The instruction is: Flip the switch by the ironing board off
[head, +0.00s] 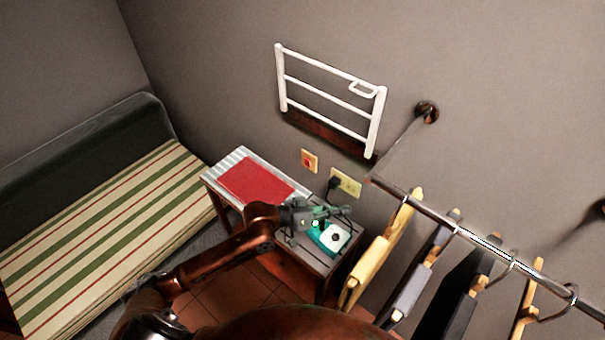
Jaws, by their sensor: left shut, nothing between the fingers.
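The switch (309,161) is a small red rocker on a tan wall plate, above the back edge of the ironing board. The ironing board (216,183) is a low slatted table with a red cloth on it. Whether the rocker is on or off is too small to tell. My left gripper (345,211) is above the right part of the board, below and to the right of the switch and apart from it. It is shut and empty, with its fingers pointing right. My right gripper is out of view.
A green and white iron (333,238) sits under my left gripper. A wall socket (346,182) with a black plug is right of the switch. A white rack (329,97) hangs above. A rail (485,240) with several hangers crosses the right side. A striped bed (90,230) stands left.

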